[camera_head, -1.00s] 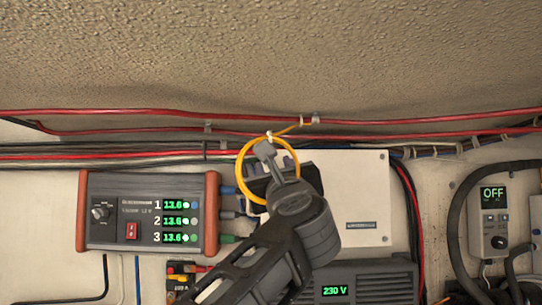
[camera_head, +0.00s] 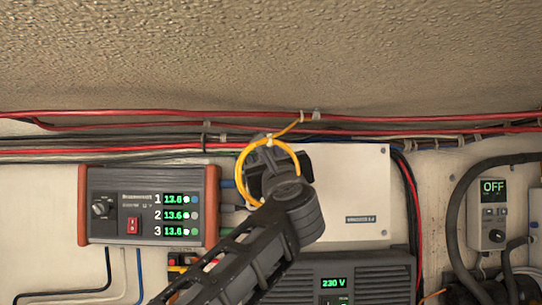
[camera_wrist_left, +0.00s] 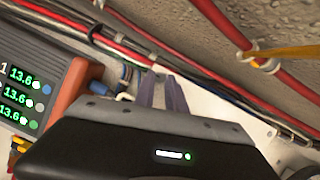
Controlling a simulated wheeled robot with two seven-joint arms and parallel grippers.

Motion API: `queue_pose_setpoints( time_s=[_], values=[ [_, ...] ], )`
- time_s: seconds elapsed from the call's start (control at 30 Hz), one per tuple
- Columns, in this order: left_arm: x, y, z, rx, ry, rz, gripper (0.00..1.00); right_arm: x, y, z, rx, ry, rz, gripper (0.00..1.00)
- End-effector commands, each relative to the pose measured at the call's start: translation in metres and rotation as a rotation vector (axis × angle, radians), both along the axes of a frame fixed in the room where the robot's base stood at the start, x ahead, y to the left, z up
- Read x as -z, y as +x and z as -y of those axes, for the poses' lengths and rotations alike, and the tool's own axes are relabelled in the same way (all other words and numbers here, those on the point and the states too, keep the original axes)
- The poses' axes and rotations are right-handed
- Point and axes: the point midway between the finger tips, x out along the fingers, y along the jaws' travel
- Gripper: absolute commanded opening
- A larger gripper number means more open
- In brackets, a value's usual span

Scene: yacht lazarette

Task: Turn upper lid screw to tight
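The white box lid (camera_head: 350,190) with a small label is on the wall at centre; it also shows in part in the wrist view (camera_wrist_left: 208,104). My left gripper (camera_head: 266,153) is in front of the lid's upper left area, overlapping a yellow cable loop (camera_head: 241,168). Two grey-purple fingers of this gripper (camera_wrist_left: 162,94) show close together in the wrist view. Their gap and whether they touch anything are unclear. My right gripper is not in view.
Red and black cables (camera_head: 400,121) run along the wall above the lid. A three-channel charger (camera_head: 148,225) is at left, with plugs beside it. A dark 230 V unit (camera_head: 380,285) sits below. An OFF control box (camera_head: 490,215) and thick hose are at right.

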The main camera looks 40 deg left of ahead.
Motion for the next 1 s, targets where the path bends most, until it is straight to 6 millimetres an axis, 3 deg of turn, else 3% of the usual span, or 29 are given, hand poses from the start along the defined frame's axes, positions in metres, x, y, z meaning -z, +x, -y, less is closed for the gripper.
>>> queue_pose_setpoints(
  time_s=[0.17, 1.0],
  values=[
    [-0.0002, 0.0001, 0.0004, 0.001, 0.0, 0.0, 0.0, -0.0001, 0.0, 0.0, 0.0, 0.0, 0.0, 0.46],
    [0.0014, -0.0013, -0.0003, 0.002, 0.09, -0.074, 0.0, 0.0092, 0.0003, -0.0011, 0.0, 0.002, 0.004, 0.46]
  ],
)
